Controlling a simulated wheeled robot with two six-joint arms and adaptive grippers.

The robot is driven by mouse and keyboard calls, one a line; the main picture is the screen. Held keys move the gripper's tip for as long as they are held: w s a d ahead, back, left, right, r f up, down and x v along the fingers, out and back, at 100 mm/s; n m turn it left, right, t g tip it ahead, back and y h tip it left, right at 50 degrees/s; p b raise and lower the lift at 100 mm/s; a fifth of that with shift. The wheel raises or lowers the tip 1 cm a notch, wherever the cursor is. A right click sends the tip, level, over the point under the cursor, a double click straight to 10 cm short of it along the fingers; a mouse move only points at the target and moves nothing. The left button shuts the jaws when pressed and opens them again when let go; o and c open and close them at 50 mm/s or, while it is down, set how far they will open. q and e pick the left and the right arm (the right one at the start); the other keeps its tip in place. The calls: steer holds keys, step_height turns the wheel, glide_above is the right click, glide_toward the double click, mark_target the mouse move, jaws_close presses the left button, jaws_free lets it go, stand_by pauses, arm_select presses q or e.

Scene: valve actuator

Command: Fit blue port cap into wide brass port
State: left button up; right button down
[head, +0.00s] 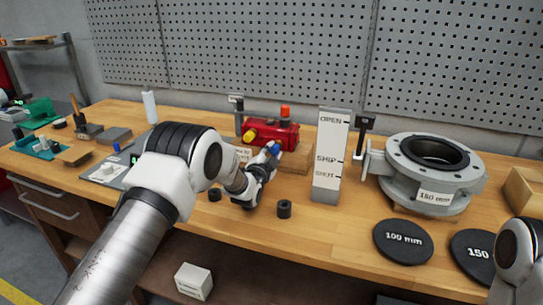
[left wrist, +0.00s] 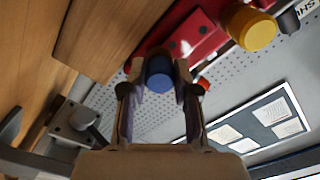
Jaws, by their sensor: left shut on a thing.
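The blue port cap (head: 273,149) is held at the tips of my left gripper (head: 264,161), in front of the red valve actuator (head: 267,134). In the left wrist view the blue cap (left wrist: 159,73) sits between the two fingers of the left gripper (left wrist: 160,85), with its round end toward the camera. The red body (left wrist: 190,38) lies just beyond it. The wide brass port cannot be made out; the cap and fingers may hide it. I cannot tell whether the cap touches the actuator. My right gripper is out of view; only part of that arm shows.
A yellow cap (head: 249,136) sits on the actuator's left end, and a wooden block (head: 296,159) is beside it. A white OPEN/SHIP/SHUT board (head: 330,150) stands to the right, then a grey flanged valve body (head: 428,170). Black plugs (head: 284,208) stand in front.

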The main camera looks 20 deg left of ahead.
arm_select(q)
steer(key=shift+w, duration=0.15)
steer(key=o, duration=1)
steer(key=s, duration=1.2)
steer(key=shift+a, duration=0.2)
steer(key=shift+f, duration=0.1)
